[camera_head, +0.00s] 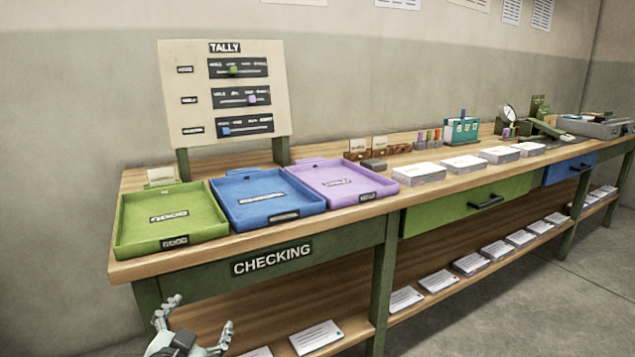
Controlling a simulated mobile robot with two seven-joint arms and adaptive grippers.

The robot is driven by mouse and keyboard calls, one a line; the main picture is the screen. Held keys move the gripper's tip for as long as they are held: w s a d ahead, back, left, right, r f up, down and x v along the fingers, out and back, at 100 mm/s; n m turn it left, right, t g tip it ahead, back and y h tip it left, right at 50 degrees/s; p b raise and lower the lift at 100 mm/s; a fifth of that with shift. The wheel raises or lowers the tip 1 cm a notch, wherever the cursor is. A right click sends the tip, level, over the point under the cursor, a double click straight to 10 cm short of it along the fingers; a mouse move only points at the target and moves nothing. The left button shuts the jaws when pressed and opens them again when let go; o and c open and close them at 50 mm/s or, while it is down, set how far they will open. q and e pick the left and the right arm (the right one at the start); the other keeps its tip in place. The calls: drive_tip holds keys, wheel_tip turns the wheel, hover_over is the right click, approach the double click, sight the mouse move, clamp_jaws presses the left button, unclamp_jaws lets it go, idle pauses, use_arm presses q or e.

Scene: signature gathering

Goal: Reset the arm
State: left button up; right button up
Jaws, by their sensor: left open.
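My left gripper (193,326) shows at the bottom left, in front of the table's lower part. Its fingers are spread apart and nothing is between them. It is below the tabletop and apart from the trays. My right gripper is not in view. The wooden table (345,218) has a green tray (135,236), a blue tray (306,203) and a purple tray (386,188) side by side at its left end.
A tally board (188,72) with three sliders stands behind the trays. Paper stacks (417,173) line the tabletop to the right. A green drawer (440,210) and a blue drawer (560,171) are shut. The lower shelf (375,290) holds several papers. The floor (520,310) at right is clear.

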use_arm(q)
drive_tip(key=s+a+f+n+g+y, duration=0.1)
drive_tip(key=s+a+f+g, duration=0.15)
drive_tip(key=s+f, duration=0.45)
drive_tip(key=s+a+f+n+g+y, duration=0.15)
drive_tip(key=s+f+g, duration=0.3)
drive_tip(key=f, duration=0.45)
drive_tip(key=s+f+g, duration=0.2)
drive_tip(key=s+f, duration=0.2)
drive_tip(key=s, duration=0.5)
drive_tip(key=s+f+n+g+h, duration=0.1)
drive_tip(key=s+f+g, duration=0.2)
drive_tip(key=s+f, duration=0.2)
drive_tip(key=s, duration=0.3)
drive_tip(key=shift+s+f+p, duration=0.3)
drive_tip(key=shift+s, duration=0.1)
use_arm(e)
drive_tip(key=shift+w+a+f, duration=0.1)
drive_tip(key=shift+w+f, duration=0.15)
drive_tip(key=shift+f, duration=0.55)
use_arm(q)
drive_tip(key=shift+n, duration=0.25)
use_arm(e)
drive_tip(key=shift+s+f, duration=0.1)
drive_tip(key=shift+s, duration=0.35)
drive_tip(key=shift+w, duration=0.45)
